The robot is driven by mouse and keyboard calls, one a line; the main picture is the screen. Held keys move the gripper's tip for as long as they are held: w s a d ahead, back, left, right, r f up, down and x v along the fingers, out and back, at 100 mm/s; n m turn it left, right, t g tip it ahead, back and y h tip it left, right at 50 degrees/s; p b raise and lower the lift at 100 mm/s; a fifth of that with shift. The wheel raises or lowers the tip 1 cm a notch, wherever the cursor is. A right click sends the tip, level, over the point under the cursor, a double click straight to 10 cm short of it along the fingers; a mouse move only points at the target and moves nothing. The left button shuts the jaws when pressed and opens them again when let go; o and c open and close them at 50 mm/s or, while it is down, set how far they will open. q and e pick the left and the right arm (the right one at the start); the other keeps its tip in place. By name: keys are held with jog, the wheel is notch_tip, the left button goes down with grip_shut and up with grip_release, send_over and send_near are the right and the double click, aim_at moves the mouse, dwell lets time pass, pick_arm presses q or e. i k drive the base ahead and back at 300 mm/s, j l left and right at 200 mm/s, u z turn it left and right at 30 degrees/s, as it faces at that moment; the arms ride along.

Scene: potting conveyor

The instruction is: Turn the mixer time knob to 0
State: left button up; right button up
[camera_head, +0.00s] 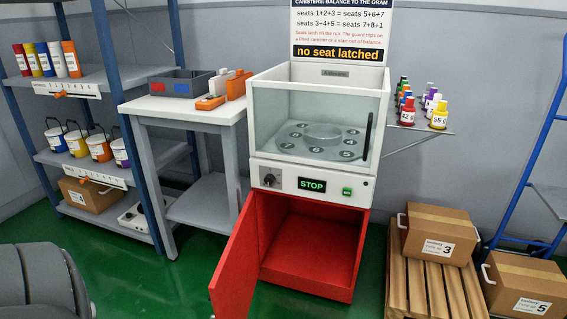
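The mixer (312,172) stands at the centre with a glass-sided upper chamber and a red lower cabinet. The dark mixer time knob (269,180) is on the left of its white front panel. Its setting is too small to read. To its right are a display reading STOP (312,185) and a small green button (347,191). The chamber holds a round plate (318,150) with numbered seats, which look empty. A sign (336,52) above reads "no seat latched". Neither gripper shows. A dark grey rounded shape at the bottom left seems to be part of my arm.
The red cabinet door (236,268) is swung open toward the front left. A work table (188,112) with a divided tray and orange tools stands left. Shelves with bottles and buckets are farther left. Boxes (439,235) and a pallet (418,285) are at right.

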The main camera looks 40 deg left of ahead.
aim_at(269, 178)
jog(key=i+l+u, duration=0.15)
jog(key=u, duration=0.3)
jog(key=i+l+u, duration=0.1)
jog(key=l+u, duration=0.15)
jog(key=u, duration=0.25)
jog(key=l+u, duration=0.25)
jog(key=u, duration=0.2)
jog(key=i+l, duration=0.05)
